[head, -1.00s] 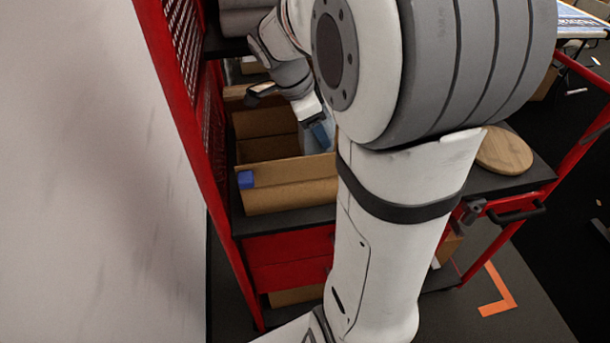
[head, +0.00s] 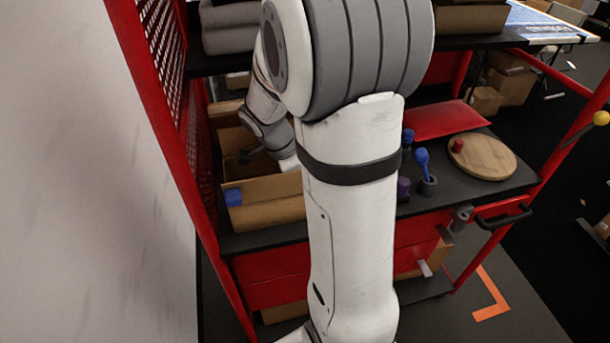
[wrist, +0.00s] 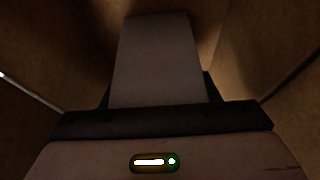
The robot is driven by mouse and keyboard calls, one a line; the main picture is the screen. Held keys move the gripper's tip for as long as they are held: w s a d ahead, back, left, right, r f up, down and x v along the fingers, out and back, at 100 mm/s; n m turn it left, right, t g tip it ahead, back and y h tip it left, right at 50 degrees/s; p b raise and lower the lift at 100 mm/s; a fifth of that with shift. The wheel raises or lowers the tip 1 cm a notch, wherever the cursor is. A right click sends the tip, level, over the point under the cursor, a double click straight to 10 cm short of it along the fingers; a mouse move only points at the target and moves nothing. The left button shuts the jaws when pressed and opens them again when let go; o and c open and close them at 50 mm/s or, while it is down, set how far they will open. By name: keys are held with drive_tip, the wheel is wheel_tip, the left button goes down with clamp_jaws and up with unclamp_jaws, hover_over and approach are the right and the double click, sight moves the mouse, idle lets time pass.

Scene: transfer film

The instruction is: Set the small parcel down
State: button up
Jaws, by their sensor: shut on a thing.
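The small parcel (wrist: 158,60) shows in the wrist view as a dim, pale, flat-faced block reaching out from my gripper (wrist: 158,103). My gripper is shut on it. Brown cardboard walls surround both in the wrist view, so they are inside the open cardboard box (head: 268,212). In the head view, my arm and the box's front wall hide the parcel and the fingertips. The dark wrist view does not show whether the parcel touches the box floor.
A blue block (head: 233,197) sits at the box's front left rim. Red mesh (head: 160,50) stands close on the left, and an upper shelf (head: 470,41) lies above. To the right are a round wooden board (head: 483,157) and a blue-handled tool (head: 422,160).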

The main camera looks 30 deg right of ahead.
drive_tip(key=shift+f, duration=0.1)
drive_tip(key=o, duration=1.2)
drive_tip(key=shift+o, duration=0.2)
drive_tip(key=shift+r, duration=0.3)
drive_tip(key=v, duration=1.1)
drive_tip(key=shift+a+r, duration=0.25)
drive_tip(key=shift+r, duration=0.05)
drive_tip(key=shift+w, duration=0.1)
